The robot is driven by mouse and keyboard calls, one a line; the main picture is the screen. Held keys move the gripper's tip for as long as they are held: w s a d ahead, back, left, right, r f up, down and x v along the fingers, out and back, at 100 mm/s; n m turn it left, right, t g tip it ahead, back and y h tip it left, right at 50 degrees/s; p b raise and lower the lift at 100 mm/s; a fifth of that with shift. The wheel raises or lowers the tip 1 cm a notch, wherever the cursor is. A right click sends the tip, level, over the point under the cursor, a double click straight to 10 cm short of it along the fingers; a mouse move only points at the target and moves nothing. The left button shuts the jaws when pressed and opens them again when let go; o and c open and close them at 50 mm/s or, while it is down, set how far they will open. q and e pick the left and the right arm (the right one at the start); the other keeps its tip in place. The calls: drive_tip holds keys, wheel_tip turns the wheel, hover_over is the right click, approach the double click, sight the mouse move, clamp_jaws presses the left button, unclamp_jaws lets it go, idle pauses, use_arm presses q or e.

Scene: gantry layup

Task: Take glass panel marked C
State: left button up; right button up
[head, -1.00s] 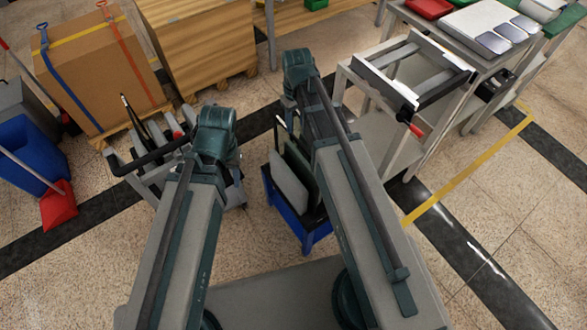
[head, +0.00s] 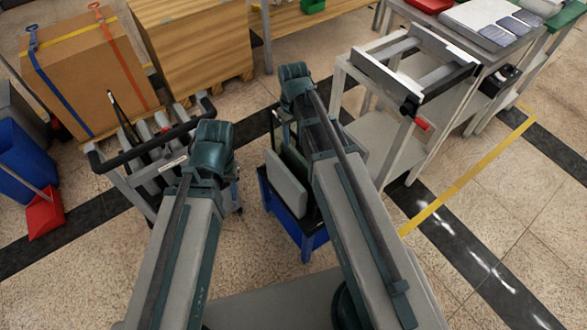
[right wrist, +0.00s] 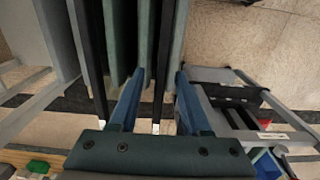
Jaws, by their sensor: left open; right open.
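Several upright panels, one pale grey (head: 287,180), stand in a blue rack (head: 309,240) between my arms in the head view. In the right wrist view grey, black and green panel edges run side by side. My right gripper (right wrist: 160,74) is open there. A dark panel edge (right wrist: 159,55) and a pale green panel (right wrist: 177,30) reach down between or close to its fingertips; I cannot tell whether they touch. No letter C is readable on any panel. My left gripper is hidden behind its own arm in the head view.
A grey trolley with a black handle (head: 140,143) stands left of the rack. A grey frame stand (head: 400,155) stands to its right. A red dustpan (head: 45,215) is at far left. Open floor lies at the right.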

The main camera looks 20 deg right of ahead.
sight(293, 144)
wheel_tip(293, 144, down, 4)
drive_tip(key=b, duration=0.3)
drive_tip(key=shift+f+b, duration=0.25)
drive_tip(key=shift+b, duration=0.15)
drive_tip(key=shift+r, duration=0.1)
clamp_jaws()
idle(0.8)
